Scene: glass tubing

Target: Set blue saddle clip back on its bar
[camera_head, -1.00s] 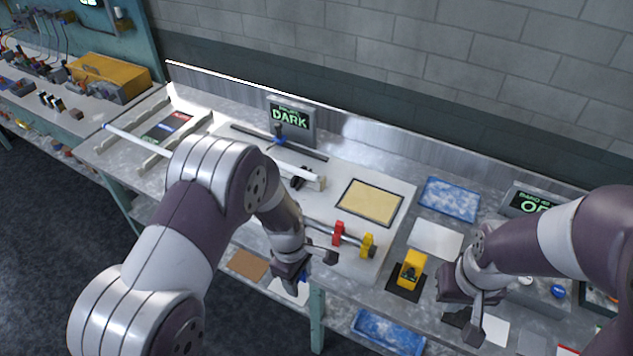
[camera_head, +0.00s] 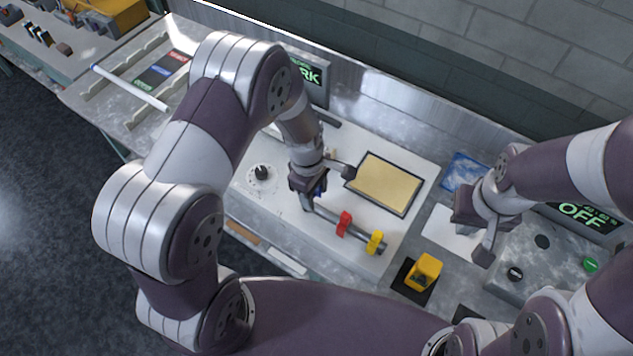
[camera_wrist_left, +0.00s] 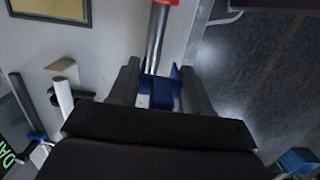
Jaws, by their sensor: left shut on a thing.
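The blue saddle clip (camera_wrist_left: 161,94) is between the fingers of my left gripper (camera_wrist_left: 160,80) in the left wrist view. In the head view, my left gripper (camera_head: 322,187) is over the left end of the metal bar (camera_head: 323,212), with a little of the blue clip showing below it. The bar (camera_wrist_left: 157,38) runs up to the clip in the wrist view. I cannot tell whether the clip is seated on the bar or just above it. A red clip (camera_head: 344,223) and a yellow clip (camera_head: 375,242) sit further right along the bar. My right gripper (camera_head: 477,228) is open and empty.
A tan framed pad (camera_head: 384,183) lies behind the bar on the white board. A black knob (camera_head: 262,172) is left of my gripper. A yellow block (camera_head: 425,269) stands on a black mat to the right. A white tube (camera_head: 128,87) rests at the far left.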

